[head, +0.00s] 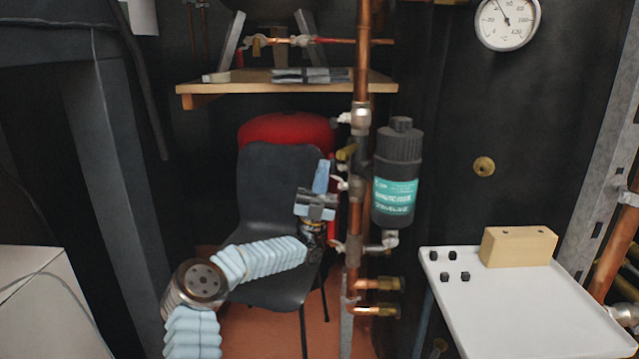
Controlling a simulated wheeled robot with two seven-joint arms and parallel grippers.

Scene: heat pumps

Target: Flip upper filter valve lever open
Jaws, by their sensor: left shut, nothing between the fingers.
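The black filter canister (397,150) with a teal label hangs beside a vertical copper pipe (355,220). A valve (361,117) with a small pale lever (343,118) sits on the pipe near the canister's top. A second valve (356,186) with a pale lever (338,183) sits lower, level with the label. The exact lever angles are too small to tell. My left gripper (321,172) is shut and empty, fingers pointing up. It is just left of the pipe, below the upper lever and close to the second lever; contact cannot be told. My right gripper is out of view.
A wooden shelf (290,86) juts out above my left gripper. A dark chair (275,180) and a red tank (287,130) are behind it. A white tray table (500,300) with a wooden block (519,247) stands at right. Brass fittings (385,284) stick out low on the pipe.

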